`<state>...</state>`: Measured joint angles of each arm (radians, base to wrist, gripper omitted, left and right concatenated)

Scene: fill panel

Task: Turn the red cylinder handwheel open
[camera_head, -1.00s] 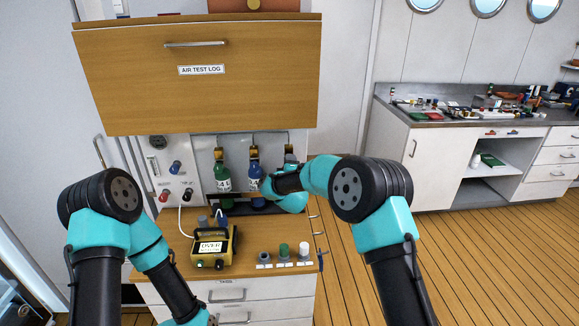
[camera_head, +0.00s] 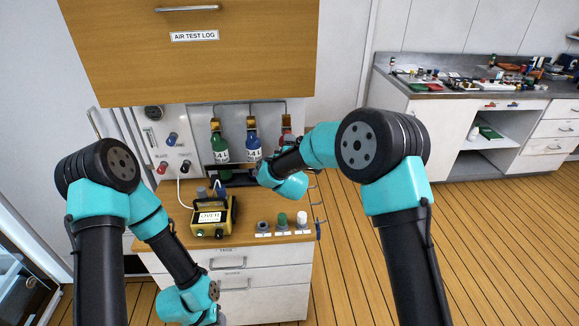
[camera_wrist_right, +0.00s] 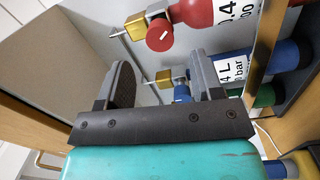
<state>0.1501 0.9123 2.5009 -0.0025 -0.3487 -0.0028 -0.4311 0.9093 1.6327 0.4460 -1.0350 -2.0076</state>
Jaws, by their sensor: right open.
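The red cylinder (camera_head: 286,124) stands at the right end of the cylinder row in the head view, its lower part hidden behind my right arm. In the right wrist view the red cylinder (camera_wrist_right: 205,12) lies at the top, with its round red handwheel (camera_wrist_right: 160,34) facing the camera. My right gripper (camera_wrist_right: 163,78) is open and empty. Its fingers point toward the cylinder valves, with the red handwheel beyond the fingertips and apart from them. My left gripper (camera_head: 214,297) is low at the front of the drawers, too small to read.
A blue cylinder (camera_head: 253,145) and a green cylinder (camera_head: 220,147) stand left of the red one. The blue handwheel (camera_wrist_right: 182,92) shows near the right finger. A yellow meter (camera_head: 210,216) and several knobs stand on the counter (camera_head: 255,212) below. The raised wooden panel (camera_head: 120,60) hangs above.

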